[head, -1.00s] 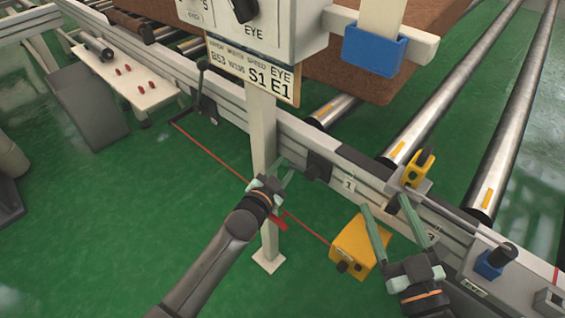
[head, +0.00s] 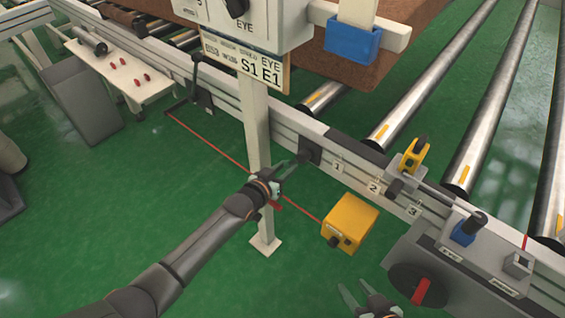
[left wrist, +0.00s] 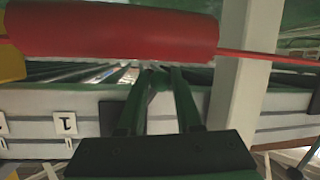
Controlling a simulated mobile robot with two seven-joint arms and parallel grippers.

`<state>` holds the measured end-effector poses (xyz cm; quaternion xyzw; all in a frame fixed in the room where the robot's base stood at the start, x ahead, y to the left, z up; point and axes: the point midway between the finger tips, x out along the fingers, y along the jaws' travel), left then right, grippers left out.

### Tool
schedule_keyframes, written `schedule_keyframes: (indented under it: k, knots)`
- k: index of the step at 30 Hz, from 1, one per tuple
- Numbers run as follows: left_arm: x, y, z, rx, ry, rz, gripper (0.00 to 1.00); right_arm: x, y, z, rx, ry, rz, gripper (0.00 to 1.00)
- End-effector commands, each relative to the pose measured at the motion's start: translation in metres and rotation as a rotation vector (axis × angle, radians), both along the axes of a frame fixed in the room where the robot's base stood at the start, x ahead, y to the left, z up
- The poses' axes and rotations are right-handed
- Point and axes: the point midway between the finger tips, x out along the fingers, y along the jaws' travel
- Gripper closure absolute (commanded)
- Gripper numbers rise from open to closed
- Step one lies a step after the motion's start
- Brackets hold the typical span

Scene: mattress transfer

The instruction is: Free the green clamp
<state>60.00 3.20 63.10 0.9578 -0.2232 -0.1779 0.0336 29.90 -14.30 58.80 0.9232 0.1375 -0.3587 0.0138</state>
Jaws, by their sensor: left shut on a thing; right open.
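I cannot make out a green clamp in either view. My left gripper (head: 294,166) is by the side rail, its green fingers close together at a small black knob (head: 304,157) on a black block (head: 311,148), left of label 1. They seem shut on this knob, though the contact is hard to see. In the left wrist view the green fingers (left wrist: 162,70) point towards the rail, and a red cylinder (left wrist: 112,30) crosses close in front. My right gripper (head: 362,290) is open and empty at the bottom edge, away from the rail.
A white post (head: 258,130) stands beside my left arm. A red cord (head: 210,155) runs past it. A yellow box (head: 350,221) sits below the rail, and a yellow clamp-like part (head: 414,154) stands on top. A black disc with a red handle (head: 421,291) is at lower right.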

Motion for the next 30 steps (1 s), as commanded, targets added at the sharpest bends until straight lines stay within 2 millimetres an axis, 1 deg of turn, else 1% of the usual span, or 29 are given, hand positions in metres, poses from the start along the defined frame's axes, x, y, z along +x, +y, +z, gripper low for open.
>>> schedule_keyframes:
  k: [1,3,20,21,28,29,30]
  knots:
    - [-0.0001,-0.0066,0.0055,-0.02,-0.002,-0.008,1.0,-0.0006,0.0,-0.0002,0.0,0.003,0.0,0.53]
    - [-0.0008,-0.0077,0.0049,-0.037,0.009,-0.008,1.0,-0.0008,-0.0001,-0.0005,-0.001,0.005,0.0,0.53]
    - [-0.0014,-0.0097,0.0052,-0.064,0.026,-0.007,1.0,-0.0014,-0.0006,-0.001,-0.002,0.008,-0.001,0.53]
    - [-0.0013,-0.0097,0.0053,-0.065,0.025,-0.007,0.65,-0.0014,-0.0006,-0.001,-0.002,0.008,-0.001,0.53]
    - [-0.0013,-0.0073,0.0031,-0.06,0.029,-0.004,0.39,-0.0013,-0.0007,-0.001,-0.003,0.008,0.0,0.53]
    - [-0.0014,-0.0069,0.0026,-0.06,0.03,-0.004,0.36,-0.0013,-0.0007,-0.001,-0.003,0.008,0.0,0.53]
    - [-0.0016,-0.0065,0.002,-0.059,0.031,-0.003,0.36,-0.0013,-0.0008,-0.001,-0.003,0.008,0.0,0.53]
